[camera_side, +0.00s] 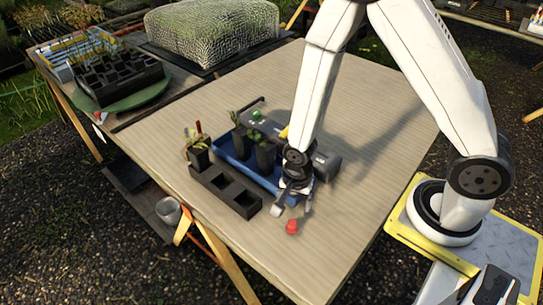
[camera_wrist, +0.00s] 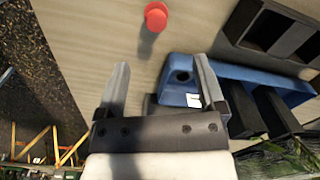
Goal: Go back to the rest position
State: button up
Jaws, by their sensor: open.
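My gripper (camera_side: 291,203) is low over the wooden table (camera_side: 360,130), at the right end of the blue tray (camera_side: 236,161). The blue tray also shows in the wrist view (camera_wrist: 235,75), beside and partly behind the right finger. A red knob-like piece (camera_side: 292,227) stands on the table just in front of the gripper; it also shows in the wrist view (camera_wrist: 156,17), beyond the fingertips.
A black holder with square openings (camera_side: 225,190) sits left of my gripper. Potted seedlings (camera_side: 265,153) stand in the tray, and another plant pot (camera_side: 199,156) stands in the holder. A dark device (camera_side: 325,165) lies behind the gripper. The table's right and back areas are clear.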

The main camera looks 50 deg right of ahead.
jog(key=d+r+n+t, duration=0.1)
jog(key=d+r+n, duration=0.2)
jog(key=r+n, duration=0.4)
jog(key=d+r+n+t, duration=0.1)
jog(key=d+r+n, duration=0.2)
jog(key=r+n, duration=0.4)
notch_tip(320, 180, up, 2)
jog(key=shift+s, duration=0.4)
